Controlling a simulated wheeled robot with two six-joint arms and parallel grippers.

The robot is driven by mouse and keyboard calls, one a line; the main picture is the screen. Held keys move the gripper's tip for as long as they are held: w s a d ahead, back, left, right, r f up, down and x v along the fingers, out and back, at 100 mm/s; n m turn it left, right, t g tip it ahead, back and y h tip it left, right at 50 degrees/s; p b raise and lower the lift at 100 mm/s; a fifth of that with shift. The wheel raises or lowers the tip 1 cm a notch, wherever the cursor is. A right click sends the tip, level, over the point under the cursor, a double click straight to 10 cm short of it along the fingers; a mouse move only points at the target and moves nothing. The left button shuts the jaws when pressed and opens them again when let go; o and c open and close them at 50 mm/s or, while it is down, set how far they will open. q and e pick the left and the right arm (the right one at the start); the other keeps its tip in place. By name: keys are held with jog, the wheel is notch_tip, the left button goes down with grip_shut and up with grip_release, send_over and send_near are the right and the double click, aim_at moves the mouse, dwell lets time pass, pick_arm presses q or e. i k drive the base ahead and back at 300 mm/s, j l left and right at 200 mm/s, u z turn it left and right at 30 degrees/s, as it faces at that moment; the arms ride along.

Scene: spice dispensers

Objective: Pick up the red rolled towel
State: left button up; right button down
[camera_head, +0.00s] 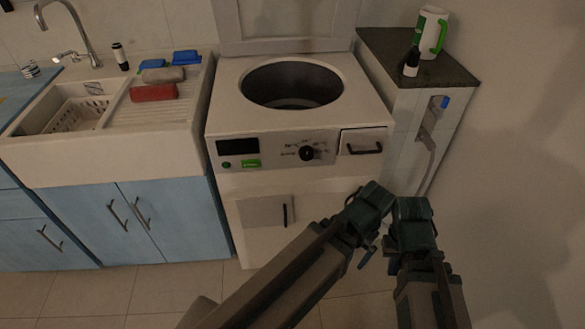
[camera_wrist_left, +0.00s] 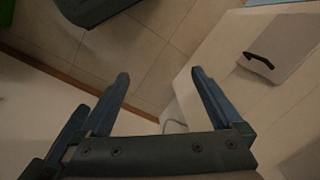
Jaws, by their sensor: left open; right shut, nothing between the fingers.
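The red rolled towel (camera_head: 153,92) lies on the ribbed drainboard of the white sink at the left of the head view, with a grey rolled towel (camera_head: 163,74) just behind it. My left gripper (camera_wrist_left: 160,76) is open and empty in the left wrist view, its two fingers apart above the floor. In the head view the end of my left arm is in front of the washing machine's lower right side, far from the towel. My right gripper (camera_head: 411,212) is beside it on the right, shut and empty. The towel does not show in the left wrist view.
Blue sponges or cloths (camera_head: 186,57), a small dark bottle (camera_head: 120,56) and the faucet (camera_head: 70,30) are near the towels. A dark counter (camera_head: 385,42) holds a jug and bottle.

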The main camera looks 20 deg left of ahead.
aim_at(162, 93)
jog(key=u, duration=1.8)
jog(key=z, duration=0.65)
jog(key=j+z, duration=0.95)
jog(key=k+j, duration=0.1)
jog(key=j, duration=0.4)
jog(key=k+j+z, duration=0.15)
jog(key=j, duration=0.85)
jog(key=k+z, duration=0.05)
